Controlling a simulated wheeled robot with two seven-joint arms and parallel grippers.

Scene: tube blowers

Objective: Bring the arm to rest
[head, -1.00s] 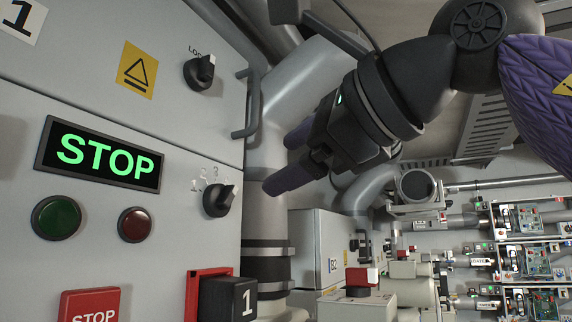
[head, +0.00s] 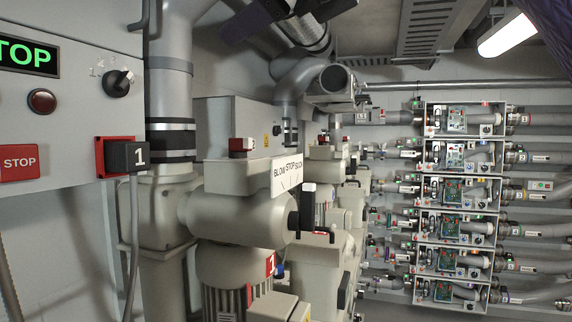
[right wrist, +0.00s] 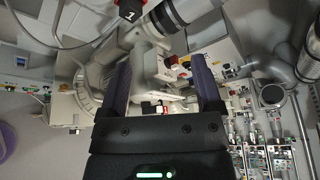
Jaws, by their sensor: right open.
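In the right wrist view my right gripper (right wrist: 161,75) has its two purple fingers wide apart with nothing held between them. Pipes and machine parts show beyond the fingers, apart from them. In the head view a purple part of my right arm (head: 556,25) cuts the upper right corner. A dark purple shape at the top, left of centre, may be part of the same arm; I cannot tell. My left gripper is in neither view.
A control panel with a lit STOP display (head: 28,58), a black knob (head: 118,83) and a plug marked 1 (head: 128,157) stands at left. Blower machines with a BLOW STOP SUCK label (head: 286,174) fill the middle. Racks of electronics (head: 455,205) line the back right.

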